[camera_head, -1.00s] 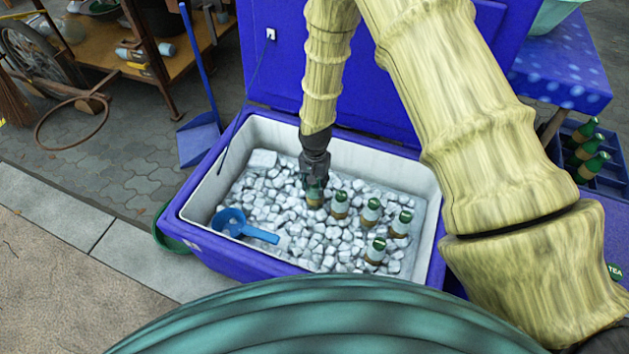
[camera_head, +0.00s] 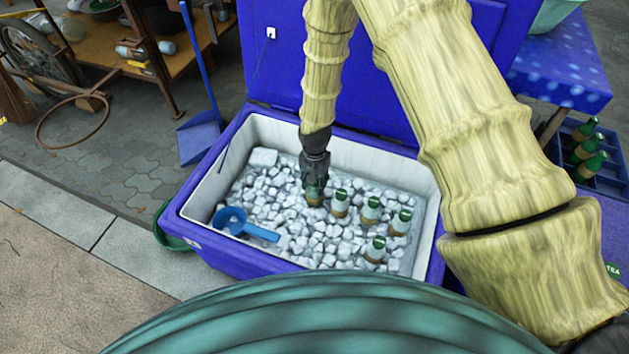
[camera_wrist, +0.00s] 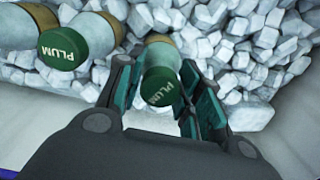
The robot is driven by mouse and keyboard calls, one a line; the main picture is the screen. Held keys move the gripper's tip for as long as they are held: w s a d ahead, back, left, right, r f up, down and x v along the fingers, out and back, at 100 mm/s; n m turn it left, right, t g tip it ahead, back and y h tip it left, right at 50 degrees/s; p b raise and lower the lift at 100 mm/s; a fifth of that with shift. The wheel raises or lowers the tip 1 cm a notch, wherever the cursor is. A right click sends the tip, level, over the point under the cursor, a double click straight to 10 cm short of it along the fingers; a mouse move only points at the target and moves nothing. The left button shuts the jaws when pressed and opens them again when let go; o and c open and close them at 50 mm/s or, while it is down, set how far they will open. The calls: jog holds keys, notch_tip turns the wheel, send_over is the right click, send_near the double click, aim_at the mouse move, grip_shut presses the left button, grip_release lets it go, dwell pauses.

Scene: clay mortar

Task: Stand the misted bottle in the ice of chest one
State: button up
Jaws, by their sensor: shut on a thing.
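My gripper (camera_head: 315,183) is down inside the open blue chest (camera_head: 200,254), shut on a bottle (camera_head: 315,198) that stands in the ice (camera_head: 270,205). I cannot tell whether the held bottle is misted.
A blue scoop (camera_head: 245,226) lies on the ice at the left. The chest's raised lid (camera_head: 285,60) stands behind. A crate with green bottles (camera_head: 590,155) is at the right. Open ice lies at the chest's front and left.

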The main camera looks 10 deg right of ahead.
jog(key=shift+f, duration=0.5)
dwell(0.4)
jog(key=o, duration=1.1)
jog(key=o, duration=0.5)
jog(key=shift+r, duration=0.1)
notch_tip(320, 180, up, 27)
jog(key=p, duration=2)
dwell(0.6)
